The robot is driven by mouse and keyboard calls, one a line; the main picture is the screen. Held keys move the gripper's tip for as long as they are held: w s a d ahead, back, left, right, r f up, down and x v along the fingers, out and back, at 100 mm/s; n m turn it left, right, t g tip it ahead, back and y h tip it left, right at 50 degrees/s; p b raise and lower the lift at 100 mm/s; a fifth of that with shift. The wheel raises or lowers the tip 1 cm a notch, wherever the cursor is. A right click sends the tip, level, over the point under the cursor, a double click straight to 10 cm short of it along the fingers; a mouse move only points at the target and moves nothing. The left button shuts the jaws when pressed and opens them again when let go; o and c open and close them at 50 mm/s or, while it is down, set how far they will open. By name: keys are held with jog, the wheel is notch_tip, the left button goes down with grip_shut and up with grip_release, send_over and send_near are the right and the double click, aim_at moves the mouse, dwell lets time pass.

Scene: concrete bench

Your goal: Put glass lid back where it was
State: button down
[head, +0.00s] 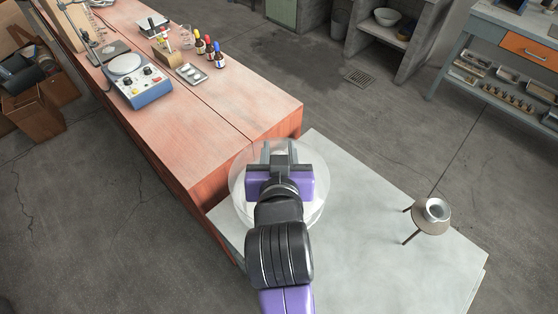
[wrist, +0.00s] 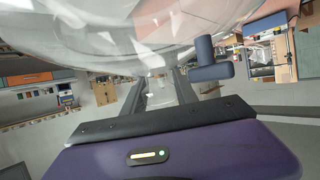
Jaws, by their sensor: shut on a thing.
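In the wrist view the clear curved glass (wrist: 90,40) fills the top, in front of my fingers (wrist: 165,88). A blue-grey knob-like part (wrist: 210,68) shows beside the glass.
A reddish wooden bench (head: 220,120) runs to the back left, holding a blue-and-white hotplate (head: 137,82), dropper bottles (head: 210,48) and a small tray (head: 191,73). A metal bowl (head: 435,210) sits on a small legged stand at the slab's right. The slab between is clear.

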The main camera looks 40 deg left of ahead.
jog(key=shift+f, duration=2)
jog(key=shift+f, duration=0.4)
jog(key=shift+f+b, duration=0.2)
jog(key=shift+b, duration=0.1)
jog(key=c, duration=0.9)
grip_release()
jog(key=shift+f, duration=0.1)
jog(key=shift+c, duration=0.2)
jog(key=shift+s+d+r+p, duration=0.15)
jog(key=shift+r+p, duration=0.25)
jog(key=shift+r, duration=0.4)
jog(key=b+v, duration=0.1)
jog(key=v, duration=1)
jog(key=shift+s+d+r, duration=0.1)
jog(key=shift+s+d, duration=0.05)
jog(key=shift+s, duration=0.15)
